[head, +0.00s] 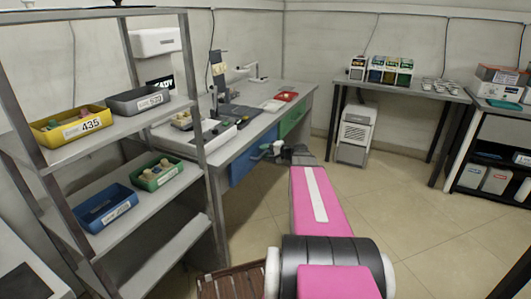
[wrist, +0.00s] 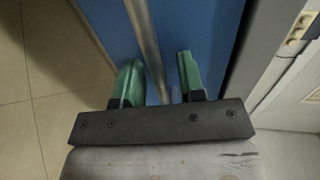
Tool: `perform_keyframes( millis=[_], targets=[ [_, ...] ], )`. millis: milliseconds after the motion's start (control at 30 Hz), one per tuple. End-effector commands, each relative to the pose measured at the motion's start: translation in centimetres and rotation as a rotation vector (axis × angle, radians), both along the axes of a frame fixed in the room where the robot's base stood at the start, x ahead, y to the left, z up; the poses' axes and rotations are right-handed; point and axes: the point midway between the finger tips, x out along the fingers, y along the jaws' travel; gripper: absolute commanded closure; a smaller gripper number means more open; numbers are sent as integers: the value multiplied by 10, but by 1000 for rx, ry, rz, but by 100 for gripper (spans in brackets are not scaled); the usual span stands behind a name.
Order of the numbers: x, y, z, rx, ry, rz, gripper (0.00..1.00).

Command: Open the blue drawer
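The blue drawer (head: 245,166) is in the front of the grey desk, left of my gripper in the head view. It looks shut. In the wrist view the blue drawer front (wrist: 212,30) fills the middle, with a grey metal bar handle (wrist: 146,35) across it. My gripper (head: 262,149) is beside the drawer front. In the wrist view my gripper's green fingers (wrist: 160,78) are apart, with the bar running between them. The bar lies close to the left finger, and a gap shows to the right finger. Contact cannot be told.
A green drawer (head: 294,116) is in the same desk (head: 300,88), farther back. The grey shelf rack (head: 130,125) stands at the left with several bins. A white cabinet (head: 355,132) stands under the back table. Tiled floor (head: 425,235) is clear to the right.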

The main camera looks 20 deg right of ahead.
Motion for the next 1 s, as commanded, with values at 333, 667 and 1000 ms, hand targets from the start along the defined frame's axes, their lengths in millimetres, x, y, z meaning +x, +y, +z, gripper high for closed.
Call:
perform_keyframes(
  millis=[333, 667, 1000],
  targets=[
    [-1, -1, 0, -1, 1, 0, 100],
    [-26, -25, 0, -2, 1, -3, 100],
    [-90, -88, 0, -1, 1, -4, 100]
  ],
)
